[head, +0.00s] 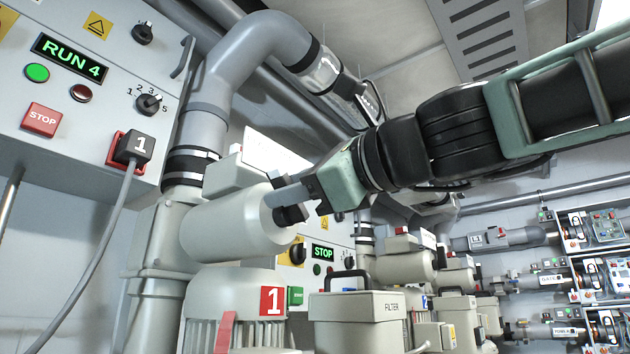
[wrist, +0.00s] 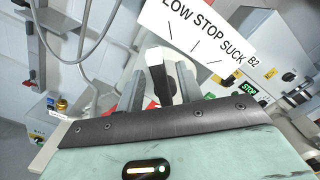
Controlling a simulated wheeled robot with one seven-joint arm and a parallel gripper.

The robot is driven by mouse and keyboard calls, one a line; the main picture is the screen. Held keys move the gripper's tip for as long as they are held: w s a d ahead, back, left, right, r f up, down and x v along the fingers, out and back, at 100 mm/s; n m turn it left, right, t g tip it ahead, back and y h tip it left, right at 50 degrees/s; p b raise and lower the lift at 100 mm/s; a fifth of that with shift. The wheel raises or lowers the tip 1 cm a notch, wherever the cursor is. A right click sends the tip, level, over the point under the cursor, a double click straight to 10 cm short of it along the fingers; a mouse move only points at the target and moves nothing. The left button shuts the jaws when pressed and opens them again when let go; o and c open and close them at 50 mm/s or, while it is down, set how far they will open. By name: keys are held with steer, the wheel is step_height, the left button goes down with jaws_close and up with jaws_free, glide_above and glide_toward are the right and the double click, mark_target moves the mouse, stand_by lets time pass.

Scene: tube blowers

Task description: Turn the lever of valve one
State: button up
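Valve one is a pale grey rounded housing (head: 225,225) above a ribbed motor with a red "1" plate (head: 273,301). My gripper (head: 290,203) reaches in from the right at the housing's right end. In the wrist view, a lever (wrist: 156,72) with a white face and dark side stands between the fingers of my gripper (wrist: 160,85). The fingers are apart, one on each side of it; contact is hard to make out. A white label (wrist: 200,30) with "LOW STOP SUCK" in view lies just beyond the lever, its left end cut off.
A control panel (head: 90,80) with "RUN 4", a red STOP button (head: 42,119) and a cable plug marked 1 (head: 135,147) stands at the left. A thick grey pipe (head: 225,75) rises behind the housing. A FILTER box (head: 358,320) and more blower units stand below right.

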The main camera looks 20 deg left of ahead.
steer(key=b+v, duration=1)
steer(key=v, duration=0.7)
steer(key=shift+d, duration=0.2)
steer(key=shift+s, duration=0.15)
